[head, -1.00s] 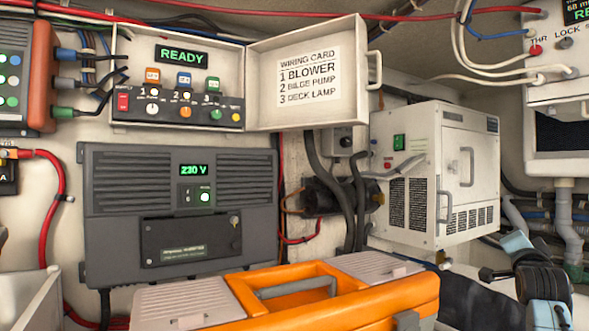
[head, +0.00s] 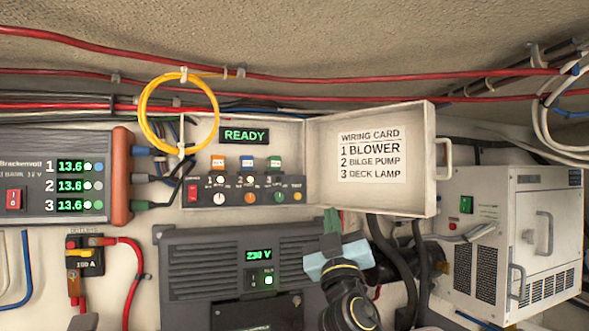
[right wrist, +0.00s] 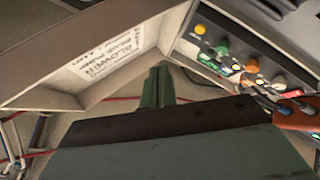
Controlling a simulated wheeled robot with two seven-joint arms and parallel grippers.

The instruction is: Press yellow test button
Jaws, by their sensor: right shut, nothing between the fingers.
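The yellow test button (head: 298,197) is a small round button at the right end of the control row in an open white panel box (head: 312,140). It also shows in the right wrist view (right wrist: 200,29), up and right of my fingertips. My right gripper (head: 331,218) is shut and empty, its green fingers pointing up just below the box's lower right part. The fingertips are apart from the button in the picture; the depth gap is hard to tell. The right wrist view also shows the shut fingers (right wrist: 158,88). The panel display (head: 244,135) reads READY. My left gripper is not in view.
The box's open lid (head: 322,190) carries a wiring card (head: 371,156) and stands out to the right. Knobs (head: 220,198) and a red switch (head: 193,193) lie left of the button. A grey inverter (head: 200,262) is below. A white unit (head: 528,200) stands right.

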